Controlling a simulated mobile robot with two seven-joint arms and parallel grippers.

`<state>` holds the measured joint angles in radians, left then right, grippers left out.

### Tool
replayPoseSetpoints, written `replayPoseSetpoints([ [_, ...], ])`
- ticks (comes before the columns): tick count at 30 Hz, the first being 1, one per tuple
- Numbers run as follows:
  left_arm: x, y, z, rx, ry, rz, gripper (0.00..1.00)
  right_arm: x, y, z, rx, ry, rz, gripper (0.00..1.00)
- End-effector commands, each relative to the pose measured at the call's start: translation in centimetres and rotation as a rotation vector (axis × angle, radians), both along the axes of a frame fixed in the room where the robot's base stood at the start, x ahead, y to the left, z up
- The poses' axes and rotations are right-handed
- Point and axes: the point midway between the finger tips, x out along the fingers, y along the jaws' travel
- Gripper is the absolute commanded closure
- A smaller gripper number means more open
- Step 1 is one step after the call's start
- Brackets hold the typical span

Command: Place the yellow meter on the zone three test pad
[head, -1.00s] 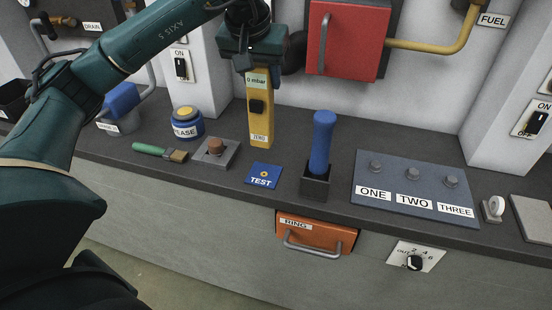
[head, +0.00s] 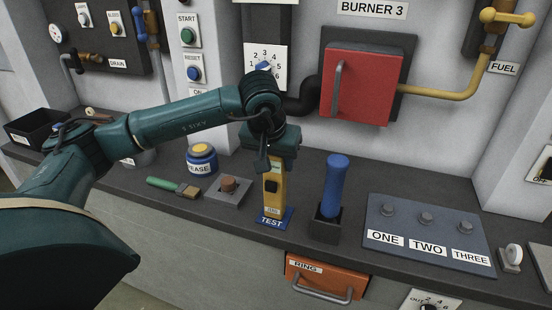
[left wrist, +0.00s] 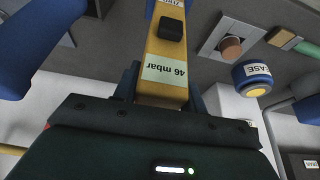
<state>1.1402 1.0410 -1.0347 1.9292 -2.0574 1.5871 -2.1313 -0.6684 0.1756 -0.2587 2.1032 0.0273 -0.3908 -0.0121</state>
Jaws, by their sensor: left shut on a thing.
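The yellow meter (head: 274,190) stands roughly upright with its lower end at the blue TEST pad (head: 270,222) on the dark counter. It appears to touch the pad; the exact contact is hard to see. My left gripper (head: 272,158) is shut on the top part of the meter. In the left wrist view the meter (left wrist: 168,52) sits between the fingers, with a black knob and a label reading 46 mbar. No zone number is readable on the pad. My right gripper is not in view.
Left of the pad are a grey plate with a brown knob (head: 228,185), a green-handled brush (head: 172,187) and a grease tin (head: 201,160). Right of it are a blue handle in a black holder (head: 333,190) and a ONE-TWO-THREE panel (head: 425,235). An orange RING drawer (head: 322,278) is below.

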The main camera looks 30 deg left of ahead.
Motion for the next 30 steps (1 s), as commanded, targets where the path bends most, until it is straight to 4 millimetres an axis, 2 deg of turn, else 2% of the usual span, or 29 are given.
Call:
replayPoseSetpoints([
  [4, 0.0, 0.0, -0.4, -0.001, -0.001, 0.000, 1.00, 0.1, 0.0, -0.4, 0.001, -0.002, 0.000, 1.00],
  [5, 0.0, 0.0, -0.3, 0.000, 0.000, -0.001, 0.56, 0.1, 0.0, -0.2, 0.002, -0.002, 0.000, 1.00],
  [12, 0.0, 0.0, -0.2, 0.000, 0.000, -0.001, 0.37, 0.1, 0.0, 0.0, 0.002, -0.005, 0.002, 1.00],
  [19, 0.0, 0.0, -0.2, 0.000, 0.000, -0.001, 0.37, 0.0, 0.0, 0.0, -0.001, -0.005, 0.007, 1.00],
  [23, -0.1, -0.1, 0.6, -0.001, -0.002, -0.002, 0.37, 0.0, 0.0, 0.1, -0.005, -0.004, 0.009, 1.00],
  [30, -1.8, -0.5, 4.9, -0.001, -0.006, -0.003, 0.37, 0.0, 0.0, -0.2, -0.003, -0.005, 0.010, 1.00],
])
